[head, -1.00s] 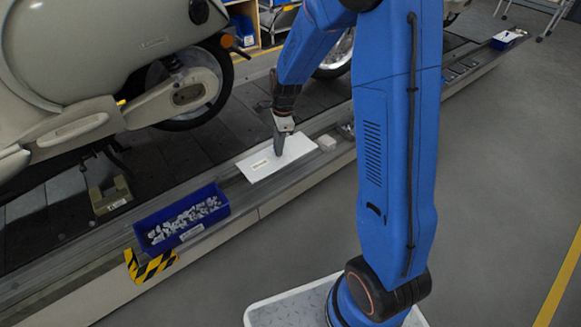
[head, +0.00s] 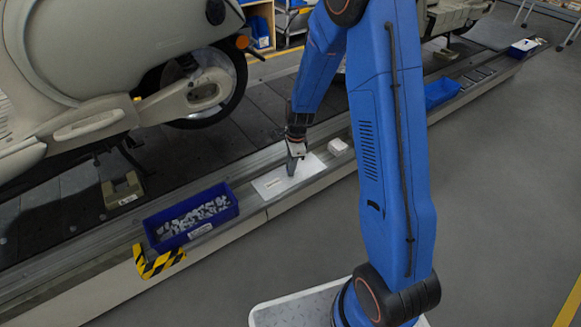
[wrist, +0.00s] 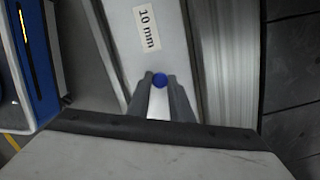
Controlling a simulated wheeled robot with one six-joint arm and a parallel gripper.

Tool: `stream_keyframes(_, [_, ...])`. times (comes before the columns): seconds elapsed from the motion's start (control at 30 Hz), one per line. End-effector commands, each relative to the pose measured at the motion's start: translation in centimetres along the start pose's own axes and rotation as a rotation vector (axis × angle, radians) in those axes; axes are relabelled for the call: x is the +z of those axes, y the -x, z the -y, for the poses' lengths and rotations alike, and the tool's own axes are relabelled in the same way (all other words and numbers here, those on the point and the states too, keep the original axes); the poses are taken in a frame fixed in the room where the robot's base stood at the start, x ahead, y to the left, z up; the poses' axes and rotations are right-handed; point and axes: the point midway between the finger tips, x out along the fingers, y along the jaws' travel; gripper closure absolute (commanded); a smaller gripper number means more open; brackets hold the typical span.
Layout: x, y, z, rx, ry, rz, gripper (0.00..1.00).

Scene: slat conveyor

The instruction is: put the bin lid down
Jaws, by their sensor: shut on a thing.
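The bin lid is a flat white plate (head: 273,186) in the head view, lying level along the rail ledge to the right of the blue parts bin (head: 186,226). In the wrist view the lid (wrist: 165,52) carries a "10 mm" label and a small blue knob (wrist: 160,79). My gripper (head: 291,171) points down onto the lid. In the wrist view its two fingers (wrist: 160,88) are closed around the blue knob. The lid looks at or just above the ledge; its underside is hidden, so contact cannot be told.
The blue bin holds many small metal parts. A small white block (head: 338,147) sits just right of the lid. Another blue bin (head: 440,92) is farther along the rail. Yellow-black tape (head: 158,263) marks the ledge's near end. A scooter (head: 120,85) stands behind.

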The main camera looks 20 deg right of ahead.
Motion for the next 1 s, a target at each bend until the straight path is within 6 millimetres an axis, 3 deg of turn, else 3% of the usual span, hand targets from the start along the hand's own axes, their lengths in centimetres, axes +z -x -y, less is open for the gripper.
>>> stream_keyframes(0.27, [0.0,-0.2,0.0,0.001,0.0,0.0,1.0])
stream_keyframes(0.3, [0.0,-0.2,0.0,0.0,0.0,0.0,0.74])
stream_keyframes(0.37, [0.0,-0.2,0.0,0.0,0.0,0.0,0.62])
stream_keyframes(0.77, [0.0,0.4,0.1,-0.002,0.0,0.0,0.62])
stream_keyframes(1.0, [0.0,3.7,0.1,-0.005,0.0,0.001,0.62])
